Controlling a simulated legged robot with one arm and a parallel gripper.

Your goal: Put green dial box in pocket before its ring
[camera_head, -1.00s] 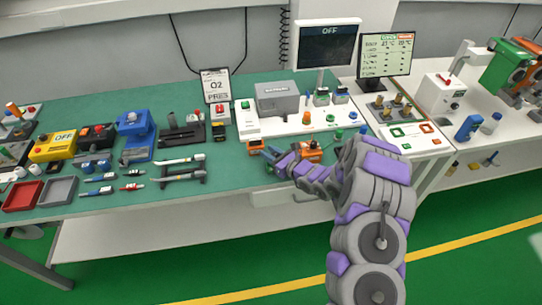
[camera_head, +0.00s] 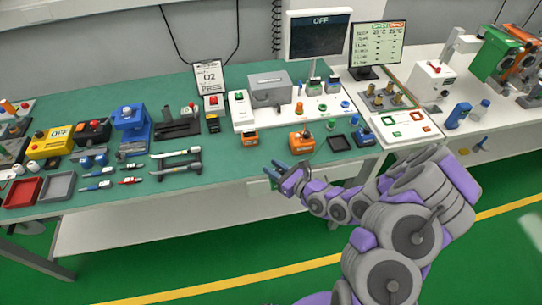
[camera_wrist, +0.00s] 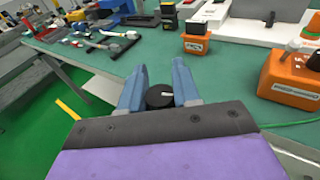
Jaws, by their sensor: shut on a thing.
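My gripper (camera_head: 282,170) is in front of the bench's front edge in the head view, its blue fingers pointing up and left. In the wrist view my gripper (camera_wrist: 160,88) is shut on a dial box (camera_wrist: 160,97), of which a round black dial with a white mark shows between the fingers. The body and its colour are hidden. I cannot tell which pocket lies before the green one.
An orange box with a knob (camera_head: 302,141), a black square tray (camera_head: 338,144) and a smaller orange box (camera_head: 250,138) stand on the green bench before the board. A dark blue box (camera_head: 365,137) is right of the tray. Pens and a rack lie left.

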